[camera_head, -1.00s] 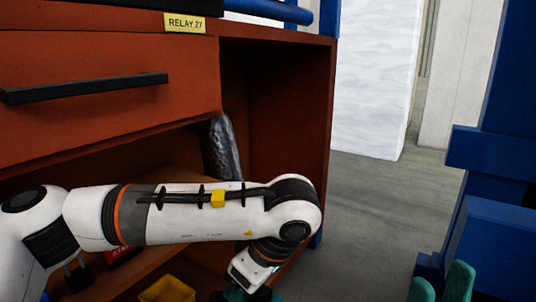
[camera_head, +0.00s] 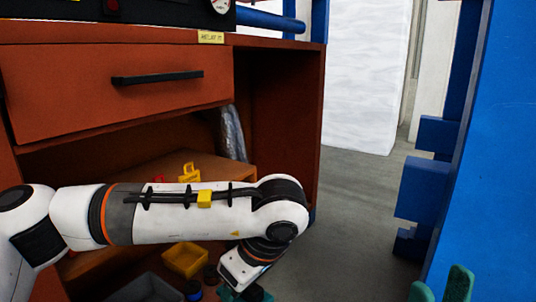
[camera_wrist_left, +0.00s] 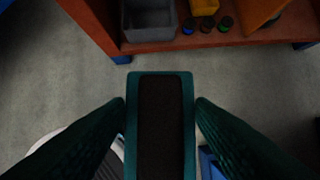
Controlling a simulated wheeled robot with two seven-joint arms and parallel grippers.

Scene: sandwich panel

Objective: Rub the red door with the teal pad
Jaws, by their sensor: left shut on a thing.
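The teal pad (camera_wrist_left: 160,110) has a teal rim and a dark middle. It fills the centre of the left wrist view, between the dark teal fingers of my left gripper (camera_wrist_left: 160,130), which is shut on it. In the head view my left gripper is mostly cut off at the bottom edge. The pad is apart from the red cabinet (camera_head: 285,110), above the grey floor in the wrist view. I cannot single out a red door; a red drawer front (camera_head: 110,105) with a black handle shows. My right gripper (camera_head: 440,287) shows two green fingertips, apart and empty, at bottom right.
The cabinet's open lower shelf holds a yellow bin (camera_head: 186,259), a grey bin (camera_wrist_left: 150,18) and small jars (camera_wrist_left: 207,25). A blue panel (camera_head: 500,150) with protruding blocks stands at right. Bare floor (camera_head: 345,195) lies between it and the cabinet.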

